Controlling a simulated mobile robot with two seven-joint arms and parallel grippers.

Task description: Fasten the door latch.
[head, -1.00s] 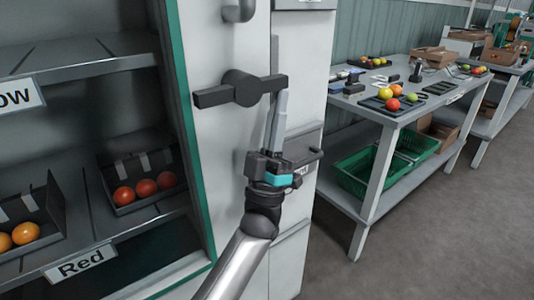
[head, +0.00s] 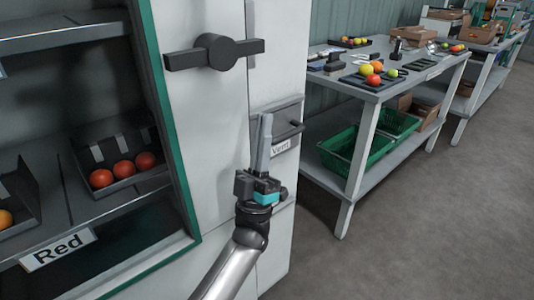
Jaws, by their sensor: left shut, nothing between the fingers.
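The door latch (head: 216,52) is a dark grey bar on a round hub, mounted on the white cabinet front (head: 215,110). The bar lies nearly level, its right end slightly higher in the picture. Its right end reaches across the vertical seam at the panel's right side. My left gripper (head: 266,118) is shut and empty, fingers pointing up. It is below and to the right of the latch, apart from it, in front of the panel marked "Vent". My right gripper is not in view.
Open shelves (head: 45,205) with a tray of red tomatoes (head: 123,170) stand at left. A worktable (head: 400,90) with green crates (head: 350,150) below stands at right. The floor right is clear.

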